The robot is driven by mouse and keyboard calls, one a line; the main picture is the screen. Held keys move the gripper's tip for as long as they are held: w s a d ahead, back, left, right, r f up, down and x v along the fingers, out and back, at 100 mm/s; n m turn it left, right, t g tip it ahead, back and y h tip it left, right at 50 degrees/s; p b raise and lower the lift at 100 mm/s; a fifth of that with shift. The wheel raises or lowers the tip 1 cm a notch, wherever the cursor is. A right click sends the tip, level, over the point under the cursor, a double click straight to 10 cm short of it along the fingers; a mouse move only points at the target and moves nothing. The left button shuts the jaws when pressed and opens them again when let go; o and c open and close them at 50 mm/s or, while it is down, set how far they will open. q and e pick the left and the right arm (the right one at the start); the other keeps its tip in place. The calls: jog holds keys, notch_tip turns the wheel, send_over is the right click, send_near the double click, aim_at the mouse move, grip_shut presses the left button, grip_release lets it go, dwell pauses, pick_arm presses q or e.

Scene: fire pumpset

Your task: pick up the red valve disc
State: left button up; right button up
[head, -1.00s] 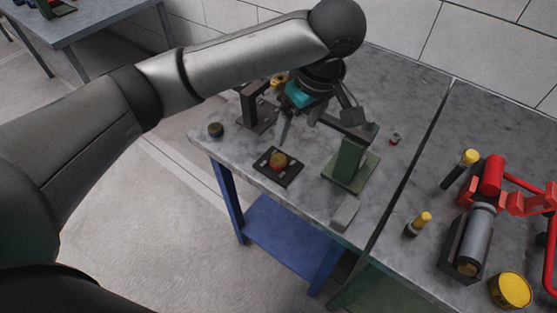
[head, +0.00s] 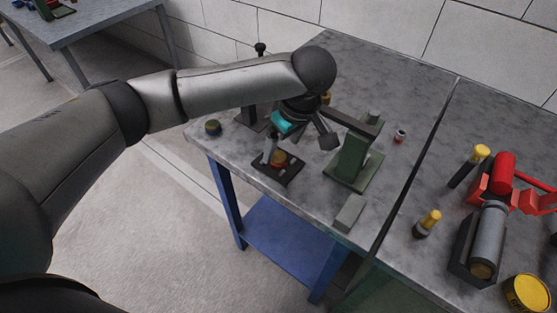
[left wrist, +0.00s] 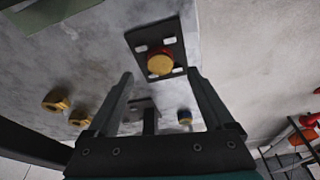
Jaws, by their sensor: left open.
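A small round disc (head: 279,157), gold on top with a red-orange edge, sits on a dark plate (head: 291,174) near the bench's left front edge. In the left wrist view the disc (left wrist: 160,63) lies on the plate (left wrist: 139,35), straight ahead between the finger lines. My left gripper (head: 298,151) is open and empty, its fingers pointing down over the plate. One finger partly covers the disc's left side in the head view. I cannot tell whether it touches. In the left wrist view the gripper's (left wrist: 160,74) fingertips stand either side of the disc's line. My right gripper is out of view.
A green press-like stand (head: 354,160) is close right of the gripper. A grey block (head: 349,213) lies at the front edge. Red pump parts (head: 504,173) are on the right bench.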

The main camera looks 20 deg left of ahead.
aim_at(279, 157)
pick_arm(q)
jog(key=b+x, duration=0.1)
jog(key=x, duration=0.3)
jog(key=shift+s+d, duration=0.1)
grip_shut()
dwell(0.5)
